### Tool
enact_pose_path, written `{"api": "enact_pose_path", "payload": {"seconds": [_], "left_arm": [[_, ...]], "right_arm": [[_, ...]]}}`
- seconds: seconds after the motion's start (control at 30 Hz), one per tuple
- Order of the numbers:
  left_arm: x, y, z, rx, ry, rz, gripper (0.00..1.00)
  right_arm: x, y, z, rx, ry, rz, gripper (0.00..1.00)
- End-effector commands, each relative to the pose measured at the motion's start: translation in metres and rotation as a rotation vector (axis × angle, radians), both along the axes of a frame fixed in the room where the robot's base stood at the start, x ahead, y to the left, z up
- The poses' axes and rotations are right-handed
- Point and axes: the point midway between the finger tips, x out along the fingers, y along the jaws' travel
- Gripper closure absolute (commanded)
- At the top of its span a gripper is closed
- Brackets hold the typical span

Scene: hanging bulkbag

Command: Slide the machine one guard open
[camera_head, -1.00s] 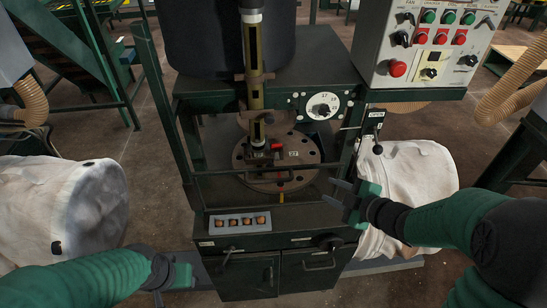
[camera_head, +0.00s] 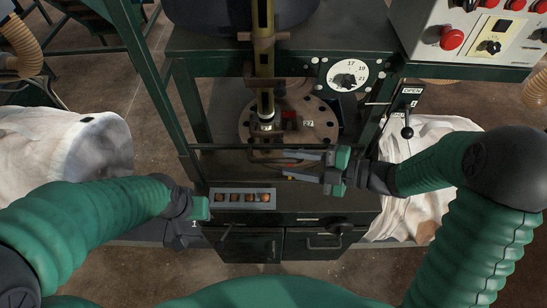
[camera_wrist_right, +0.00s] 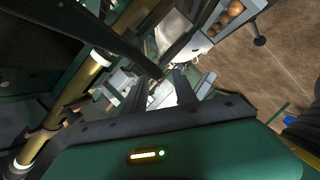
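The green machine (camera_head: 285,40) stands in front of me, with a round holed plate (camera_head: 258,110) inside its front opening. A thin dark horizontal bar (camera_head: 225,147) crosses that opening and looks like part of the guard; a clear panel cannot be made out. My right gripper (camera_head: 292,166) is open, its fingers pointing left, just in front of the opening near the bar's right part. Contact with the bar cannot be told. In the right wrist view its dark fingers (camera_wrist_right: 180,85) show, with nothing clearly between them. My left gripper (camera_head: 200,208) is at the machine's left front; its fingers are unclear.
A tray with several brown round pieces (camera_head: 242,198) sits on the machine's front ledge. A lever marked OPEN (camera_head: 407,115) is at the right. A control box (camera_head: 470,35) overhangs the upper right. White bags (camera_head: 65,150) stand on both sides.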

Motion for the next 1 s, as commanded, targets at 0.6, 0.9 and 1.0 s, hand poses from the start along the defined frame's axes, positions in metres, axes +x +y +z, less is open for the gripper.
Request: {"api": "enact_pose_path", "payload": {"seconds": [0.6,0.9,1.0], "left_arm": [[0.000,0.000,-0.001,0.000,0.000,0.000,0.64],[0.000,0.000,-0.001,0.000,0.000,0.000,0.64],[0.000,0.000,-0.001,0.000,0.000,0.000,0.64]], "right_arm": [[0.017,0.051,-0.012,-0.001,-0.001,-0.001,0.68],[0.017,0.050,-0.012,-0.002,0.000,-0.001,1.00],[0.017,0.050,-0.012,-0.002,0.000,-0.002,1.00]]}}
